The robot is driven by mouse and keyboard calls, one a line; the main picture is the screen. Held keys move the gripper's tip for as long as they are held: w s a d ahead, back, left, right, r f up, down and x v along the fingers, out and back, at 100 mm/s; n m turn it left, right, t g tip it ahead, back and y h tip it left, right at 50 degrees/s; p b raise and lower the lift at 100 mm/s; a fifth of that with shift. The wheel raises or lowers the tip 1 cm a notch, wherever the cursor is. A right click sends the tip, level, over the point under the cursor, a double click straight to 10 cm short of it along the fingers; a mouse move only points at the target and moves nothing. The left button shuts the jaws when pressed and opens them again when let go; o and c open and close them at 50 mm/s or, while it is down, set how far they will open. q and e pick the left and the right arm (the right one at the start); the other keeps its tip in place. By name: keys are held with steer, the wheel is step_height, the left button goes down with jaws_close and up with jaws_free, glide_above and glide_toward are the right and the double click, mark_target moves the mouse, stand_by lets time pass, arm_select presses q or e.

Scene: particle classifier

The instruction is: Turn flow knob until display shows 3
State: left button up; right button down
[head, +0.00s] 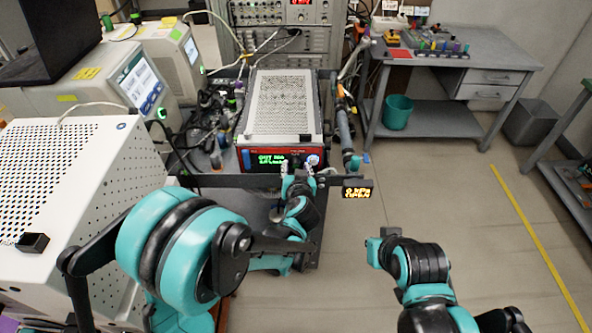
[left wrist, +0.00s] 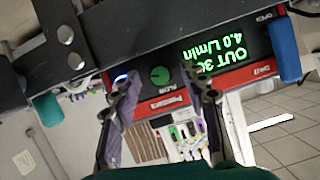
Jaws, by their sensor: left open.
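The particle classifier (head: 285,105) stands on a cart, with its red-edged front panel toward me. Its green display (head: 268,159) is small and hard to read in the head view. In the left wrist view the display (left wrist: 222,60) is upside down and reads "4.0 L/min" under a partly covered "OUT 3…" line. The green flow knob (left wrist: 159,76) sits beside the display. My left gripper (head: 298,178) is at the panel. Its two fingers (left wrist: 160,82) are open on either side of the knob, apart from it as far as I can see.
A dark bar (head: 225,181) runs before the panel and carries a small orange-lit display (head: 357,190). A white perforated cabinet (head: 75,180) stands at left. A grey bench (head: 490,60) and teal bin (head: 398,112) are at back right. The floor at right is open.

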arm_select(q)
jaws_close()
steer(key=shift+a, duration=0.1)
stand_by(0.3)
steer(key=n+h, duration=0.2)
steer(key=n, duration=0.2)
steer(key=shift+w+a+h, duration=0.1)
steer(key=shift+a+h, duration=0.15)
steer(key=shift+h, duration=0.15)
steer(key=n+h, duration=0.1)
steer(key=n, duration=0.1)
steer(key=n+h, duration=0.1)
steer(key=n, duration=0.1)
steer(key=shift+a+f+t+h, duration=0.1)
steer(key=shift+f+t+h, duration=0.05)
steer(key=shift+t+h, duration=0.2)
stand_by(0.4)
jaws_free()
